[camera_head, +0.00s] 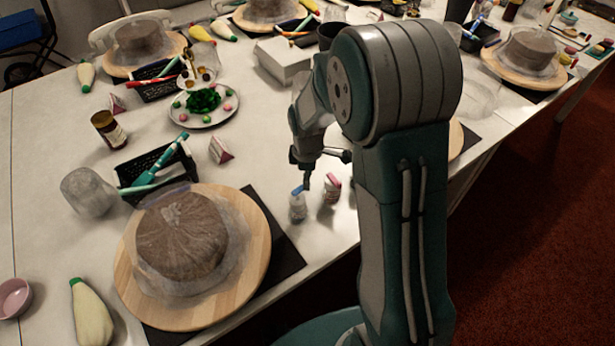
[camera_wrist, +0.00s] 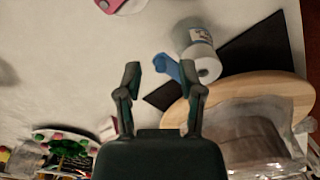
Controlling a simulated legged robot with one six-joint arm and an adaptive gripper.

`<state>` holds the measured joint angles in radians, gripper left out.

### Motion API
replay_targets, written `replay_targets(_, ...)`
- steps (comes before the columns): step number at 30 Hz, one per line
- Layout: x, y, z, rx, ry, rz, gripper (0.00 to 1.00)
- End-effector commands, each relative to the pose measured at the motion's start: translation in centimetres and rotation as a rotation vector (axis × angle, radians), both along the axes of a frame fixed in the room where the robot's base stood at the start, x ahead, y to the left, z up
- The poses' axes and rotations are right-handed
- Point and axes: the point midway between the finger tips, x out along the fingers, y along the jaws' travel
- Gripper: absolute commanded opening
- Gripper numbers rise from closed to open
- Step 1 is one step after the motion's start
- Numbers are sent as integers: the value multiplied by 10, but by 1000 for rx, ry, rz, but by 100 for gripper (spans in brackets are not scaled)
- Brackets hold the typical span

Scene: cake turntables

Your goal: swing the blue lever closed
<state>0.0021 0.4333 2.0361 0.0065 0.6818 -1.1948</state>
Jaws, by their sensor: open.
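The blue lever (camera_head: 297,190) sits at the top of a small clear jar (camera_head: 298,208) near the table's front edge. In the wrist view the blue lever (camera_wrist: 167,66) sticks out from the side of the white-topped jar (camera_wrist: 198,52), toward the space between my fingertips. My gripper (camera_head: 323,166) is open and empty, just above and beside the jar in the head view. In the wrist view my gripper (camera_wrist: 160,73) has its fingers on either side of the lever's free end. I cannot tell whether a finger touches it.
A second small jar with a pink top (camera_head: 332,187) stands close by on the right. A wooden turntable (camera_head: 130,290) with a wrapped cake (camera_head: 180,240) stands at left on a black mat (camera_head: 275,260).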

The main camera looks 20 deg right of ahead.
Motion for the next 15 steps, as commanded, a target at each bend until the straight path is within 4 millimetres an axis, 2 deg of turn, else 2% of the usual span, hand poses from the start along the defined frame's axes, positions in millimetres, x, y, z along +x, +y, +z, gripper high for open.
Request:
replay_targets(9, 0, 0, -4, 0, 0, 0, 50)
replay_targets(11, 0, 0, -4, 0, 0, 0, 23)
replay_targets(12, 0, 0, -4, 0, 0, 0, 5)
replay_targets(13, 0, 0, -4, 0, 0, 0, 0)
replay_targets(15, 0, 0, -4, 0, 0, 0, 0)
